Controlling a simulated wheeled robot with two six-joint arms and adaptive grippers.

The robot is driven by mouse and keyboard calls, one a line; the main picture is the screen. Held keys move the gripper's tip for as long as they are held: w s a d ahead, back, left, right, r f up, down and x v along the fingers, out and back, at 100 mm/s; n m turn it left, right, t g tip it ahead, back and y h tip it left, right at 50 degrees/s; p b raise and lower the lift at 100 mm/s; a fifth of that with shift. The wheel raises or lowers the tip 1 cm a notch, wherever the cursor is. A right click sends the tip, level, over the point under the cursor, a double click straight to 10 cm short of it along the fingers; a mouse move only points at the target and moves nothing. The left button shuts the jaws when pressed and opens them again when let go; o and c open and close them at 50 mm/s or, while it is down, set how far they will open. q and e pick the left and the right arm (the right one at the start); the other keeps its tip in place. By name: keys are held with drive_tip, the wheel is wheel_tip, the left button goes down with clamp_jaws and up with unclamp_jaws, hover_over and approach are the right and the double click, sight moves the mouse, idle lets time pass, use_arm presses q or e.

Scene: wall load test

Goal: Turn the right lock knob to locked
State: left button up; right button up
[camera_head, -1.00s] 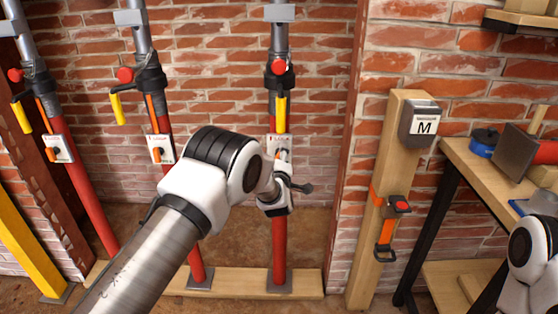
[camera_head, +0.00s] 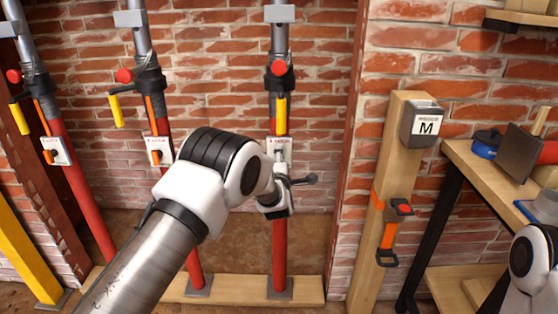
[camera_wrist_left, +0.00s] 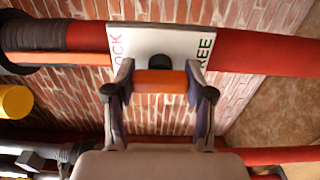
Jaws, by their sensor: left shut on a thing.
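The right prop's red tube (camera_head: 279,255) carries a white lock plate (camera_head: 271,143). In the left wrist view the plate (camera_wrist_left: 182,42) reads LOCK at the left and FREE at the right, partly covered. The orange lock knob (camera_wrist_left: 160,82) lies between the two fingers of my left gripper (camera_wrist_left: 158,84), which is shut on it. The knob's bar runs along the tube, with a round metal hub beside it. In the head view my left gripper (camera_head: 279,160) is at the plate and hides the knob. My right gripper is out of view.
Two more props with lock plates (camera_head: 57,150) (camera_head: 159,150) stand at the left. A wooden post (camera_head: 375,200) with a grey box marked M (camera_head: 425,123) stands right of the opening. A workbench (camera_head: 470,165) is at the far right. My left forearm crosses the lower middle.

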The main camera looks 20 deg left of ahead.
use_arm(q)
drive_tip(key=o, duration=1.2)
drive_tip(key=shift+s, duration=0.1)
drive_tip(key=v, duration=1.1)
drive_tip(key=shift+s+d, duration=0.1)
drive_tip(key=shift+s, duration=0.3)
